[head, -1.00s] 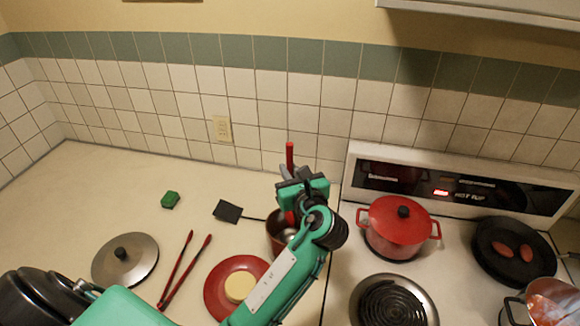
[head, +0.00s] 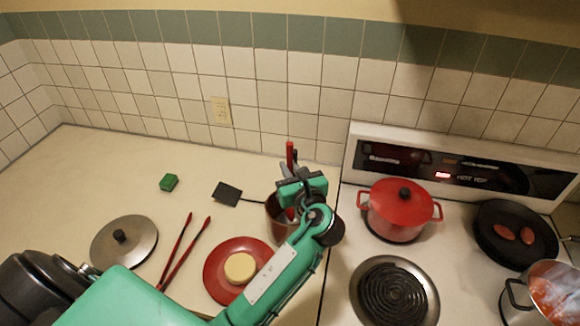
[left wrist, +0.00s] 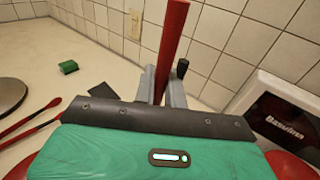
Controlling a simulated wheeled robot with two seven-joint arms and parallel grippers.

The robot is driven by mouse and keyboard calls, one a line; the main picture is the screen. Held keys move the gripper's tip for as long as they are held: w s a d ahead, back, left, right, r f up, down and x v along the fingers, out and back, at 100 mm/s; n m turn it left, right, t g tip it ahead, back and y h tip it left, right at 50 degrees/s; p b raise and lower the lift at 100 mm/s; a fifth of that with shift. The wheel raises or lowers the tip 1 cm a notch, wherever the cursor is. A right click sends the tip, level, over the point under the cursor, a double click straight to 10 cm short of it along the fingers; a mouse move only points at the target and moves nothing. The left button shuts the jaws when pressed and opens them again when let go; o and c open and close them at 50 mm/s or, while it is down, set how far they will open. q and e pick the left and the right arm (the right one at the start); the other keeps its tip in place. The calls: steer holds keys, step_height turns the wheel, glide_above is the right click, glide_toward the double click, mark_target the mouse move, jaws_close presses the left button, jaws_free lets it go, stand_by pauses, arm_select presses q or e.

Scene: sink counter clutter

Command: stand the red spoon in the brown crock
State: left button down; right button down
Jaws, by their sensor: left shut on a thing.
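The red spoon (head: 290,153) stands nearly upright in my left gripper (head: 289,171), which is shut on its handle. The handle also rises between the fingers in the left wrist view (left wrist: 172,40). The brown crock (head: 275,232) stands on the counter directly below the gripper, partly hidden by my left arm. A red part of the spoon shows below the gripper at the crock's mouth, and its lower end seems to be inside; how deep I cannot tell. My right gripper is not in view.
Left of the crock are a red plate (head: 214,285) with a yellow item, red tongs (head: 178,262), a dark flat utensil (head: 227,193), a green block (head: 169,182) and a lid (head: 124,254). The stove with a red pot (head: 402,215) is at right.

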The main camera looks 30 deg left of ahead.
arm_select(q)
steer(key=c, duration=1.4)
jaws_free()
steer(key=shift+b+v, duration=2.2)
steer(key=shift+v, duration=4.75)
